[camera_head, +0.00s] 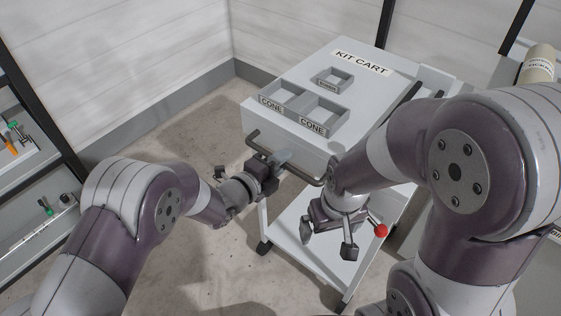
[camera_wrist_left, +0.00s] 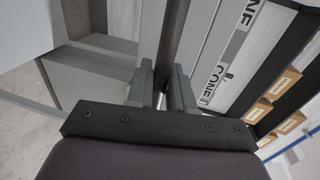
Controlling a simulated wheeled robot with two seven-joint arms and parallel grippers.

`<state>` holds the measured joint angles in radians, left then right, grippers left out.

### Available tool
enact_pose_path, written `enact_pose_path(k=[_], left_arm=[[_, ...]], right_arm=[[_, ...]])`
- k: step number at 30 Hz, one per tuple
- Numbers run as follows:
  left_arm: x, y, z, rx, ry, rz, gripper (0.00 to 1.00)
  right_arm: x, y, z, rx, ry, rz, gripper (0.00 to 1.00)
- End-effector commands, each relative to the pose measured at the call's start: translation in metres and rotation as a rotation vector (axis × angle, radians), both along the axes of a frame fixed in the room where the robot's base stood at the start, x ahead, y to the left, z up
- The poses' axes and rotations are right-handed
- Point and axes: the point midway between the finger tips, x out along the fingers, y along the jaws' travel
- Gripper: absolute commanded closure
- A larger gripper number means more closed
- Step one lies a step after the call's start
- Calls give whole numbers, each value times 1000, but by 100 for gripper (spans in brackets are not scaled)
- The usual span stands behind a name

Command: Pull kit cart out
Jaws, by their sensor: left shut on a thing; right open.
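The kit cart (camera_head: 300,133) is a white wheeled cart with a "KIT CART" label on its top and a lower shelf (camera_head: 310,232). A dark bar handle (camera_head: 304,177) runs along its near side. My left gripper (camera_head: 277,161) is shut on the handle, toward its left part. In the left wrist view the handle bar (camera_wrist_left: 173,40) passes between the two fingers (camera_wrist_left: 162,85). My right gripper (camera_head: 331,240) is open and empty, in front of the cart and over the lower shelf in the picture. A red ball-ended lever (camera_head: 380,231) shows beside it.
Grey trays labelled "CONE" (camera_head: 324,113) and a smaller tray (camera_head: 335,79) sit on the cart top. White walls (camera_head: 120,60) stand behind and left. A shelf unit (camera_head: 35,190) is at far left. Bare floor (camera_head: 180,255) lies left of the cart.

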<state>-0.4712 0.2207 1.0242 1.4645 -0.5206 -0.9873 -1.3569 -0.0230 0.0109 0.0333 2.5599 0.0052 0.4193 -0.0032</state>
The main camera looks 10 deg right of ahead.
Motion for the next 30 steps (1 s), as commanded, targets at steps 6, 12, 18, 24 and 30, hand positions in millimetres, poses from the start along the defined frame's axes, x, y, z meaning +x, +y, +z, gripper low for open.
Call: enact_pose_path(k=[6, 12, 18, 24, 30], left_arm=[[-2, 2, -5, 6, 10, 1, 62], [-1, 1, -3, 4, 6, 0, 62], [-12, 17, 4, 3, 4, 2, 62], [-43, 57, 14, 4, 5, 6, 62], [-69, 91, 22, 4, 7, 6, 62]], right_arm=[[0, 0, 0, 0, 0, 0, 0], [0, 0, 0, 0, 0, 0, 0], [0, 0, 4, 0, 0, 0, 0], [0, 0, 10, 0, 0, 0, 0], [0, 0, 14, 0, 0, 0, 0]])
